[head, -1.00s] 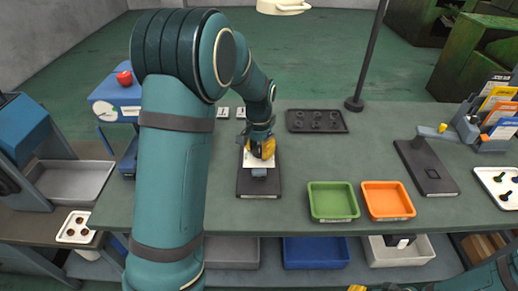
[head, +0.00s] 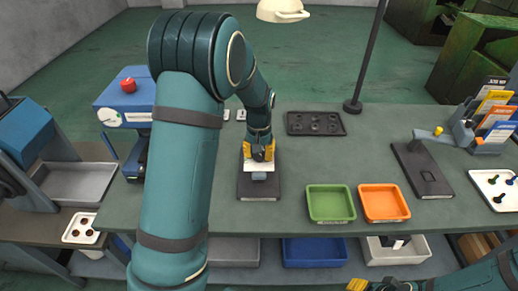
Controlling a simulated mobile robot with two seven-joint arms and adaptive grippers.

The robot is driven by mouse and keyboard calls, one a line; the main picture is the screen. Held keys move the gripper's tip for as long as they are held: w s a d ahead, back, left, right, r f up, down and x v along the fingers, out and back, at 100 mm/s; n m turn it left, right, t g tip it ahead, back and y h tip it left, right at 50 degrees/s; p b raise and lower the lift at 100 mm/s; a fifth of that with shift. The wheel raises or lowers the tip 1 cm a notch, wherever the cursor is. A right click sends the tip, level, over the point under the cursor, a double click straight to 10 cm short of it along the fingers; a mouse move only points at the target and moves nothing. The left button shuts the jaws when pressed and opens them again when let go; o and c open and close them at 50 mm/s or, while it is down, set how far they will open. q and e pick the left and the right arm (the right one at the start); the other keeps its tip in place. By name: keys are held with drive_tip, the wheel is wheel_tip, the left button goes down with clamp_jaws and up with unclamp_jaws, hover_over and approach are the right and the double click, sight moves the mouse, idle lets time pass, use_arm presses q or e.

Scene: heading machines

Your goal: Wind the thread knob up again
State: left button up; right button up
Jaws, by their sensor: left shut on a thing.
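My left gripper (head: 259,149), with yellow fingers, points down over a small fixture on a dark base plate (head: 258,190) in the middle of the bench. A white block and a grey part (head: 259,176) of the fixture show just in front of the fingers. The gripper is shut on the thread knob at the top of this fixture; the gripper itself hides the knob. My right gripper (head: 368,286) shows only partly at the bottom edge, low in front of the bench and away from the fixture. Its finger opening cannot be made out.
A green tray (head: 330,219) and an orange tray (head: 384,217) stand right of the fixture. A dark tray with round recesses (head: 316,131) lies behind. A second dark plate with an arm (head: 423,171) is at the right. A lamp (head: 283,11) hangs above.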

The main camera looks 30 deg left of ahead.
use_arm(q)
drive_tip(key=n+p, duration=0.3)
drive_tip(key=n, duration=0.2)
drive_tip(key=shift+n, duration=0.4)
drive_tip(key=shift+n+p, duration=1.35)
drive_tip(key=shift+n, duration=0.95)
drive_tip(key=o, duration=1.2)
drive_tip(key=shift+f, duration=0.1)
drive_tip(key=shift+o, duration=0.2)
wheel_tip(320, 180, up, 12)
drive_tip(key=shift+s, duration=0.1)
